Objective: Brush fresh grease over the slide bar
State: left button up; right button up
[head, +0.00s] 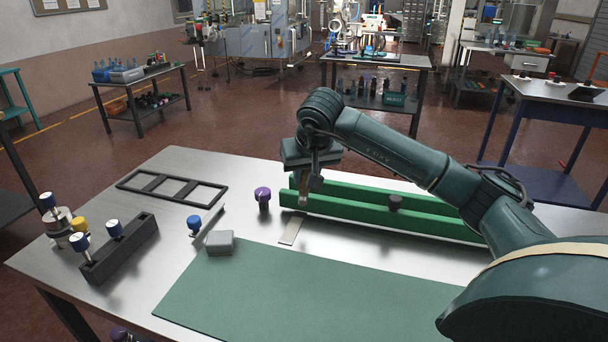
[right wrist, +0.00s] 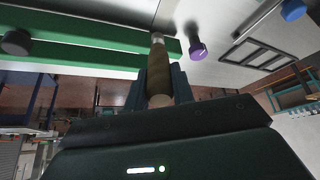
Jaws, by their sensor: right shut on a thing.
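My right gripper (head: 303,183) is shut on a brush. The brush's brown handle (right wrist: 153,82) shows between the fingers in the right wrist view, its pale metal end pointing away from the palm. In the head view the brush end (head: 302,199) points down at the left end of two long parallel green rails (head: 350,207). I cannot tell if it touches them. The rails also show in the right wrist view (right wrist: 90,55). A flat grey metal strip (head: 291,231) lies just in front. I cannot tell which piece is the slide bar. My left gripper is not in view.
A purple-topped knob (head: 263,195) stands left of the rails; a dark knob (head: 395,202) is by the rails. A green mat (head: 300,300), grey block (head: 220,242), black frame (head: 170,187) and dark holder with blue knobs (head: 120,250) occupy the steel table (head: 165,285).

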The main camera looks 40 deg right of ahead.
jog(key=shift+r+p, duration=0.55)
jog(key=shift+r, duration=0.5)
